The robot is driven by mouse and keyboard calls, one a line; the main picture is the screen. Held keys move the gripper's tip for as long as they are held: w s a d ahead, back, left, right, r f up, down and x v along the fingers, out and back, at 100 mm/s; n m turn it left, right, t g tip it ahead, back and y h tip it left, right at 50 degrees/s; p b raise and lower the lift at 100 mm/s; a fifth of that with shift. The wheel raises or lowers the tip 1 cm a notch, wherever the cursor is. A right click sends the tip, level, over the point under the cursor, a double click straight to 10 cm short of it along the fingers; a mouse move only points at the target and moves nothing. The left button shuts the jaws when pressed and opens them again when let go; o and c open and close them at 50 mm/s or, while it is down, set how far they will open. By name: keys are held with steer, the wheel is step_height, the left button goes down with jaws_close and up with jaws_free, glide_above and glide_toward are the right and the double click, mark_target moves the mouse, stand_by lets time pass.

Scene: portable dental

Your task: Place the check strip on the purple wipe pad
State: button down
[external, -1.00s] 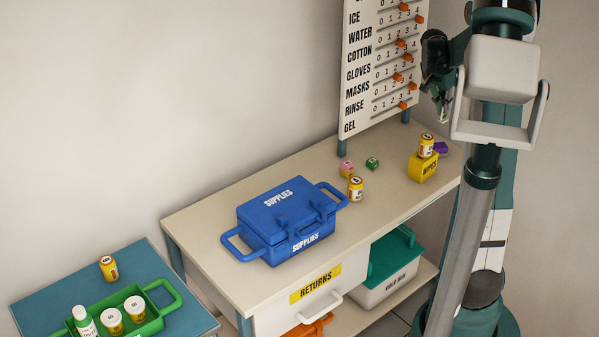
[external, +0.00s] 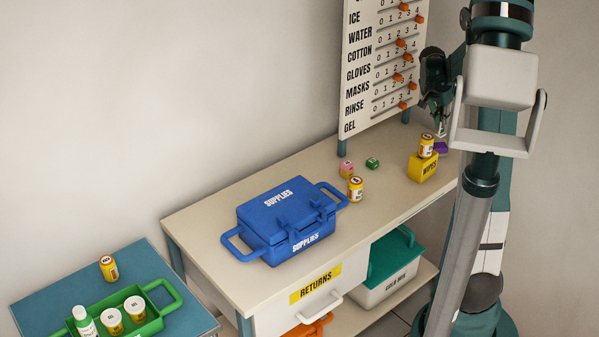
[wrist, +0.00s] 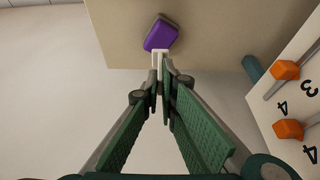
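The purple wipe pad (external: 440,148) lies at the right back of the tabletop, behind the yellow wipes box. In the wrist view the pad (wrist: 160,35) is just beyond my fingertips. My gripper (wrist: 162,80) has its fingertips nearly together on a small white strip (wrist: 160,57), which looks like the check strip. The strip sticks out past the fingertips, and its far end overlaps the near edge of the pad in this view. I cannot tell whether it touches the pad. In the external view my gripper (external: 440,132) points down just above the pad.
The yellow wipes box (external: 422,168) with a can (external: 426,146) on top stands close by the pad. The slider board (external: 380,70) rises beside my gripper. A blue supplies case (external: 286,220), a can (external: 355,189) and small blocks stand farther left.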

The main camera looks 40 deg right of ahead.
mark_target(447, 131)
steer(key=shift+f, duration=0.2)
steer(key=shift+f+b, duration=0.45)
steer(key=shift+f, duration=1.3)
steer(key=shift+f, duration=0.2)
steer(key=c, duration=2.7)
jaws_free()
steer(key=shift+r, duration=0.15)
steer(key=p+v, duration=0.2)
steer(key=v, duration=1)
steer(key=shift+p, duration=0.3)
steer(key=shift+a, duration=0.1)
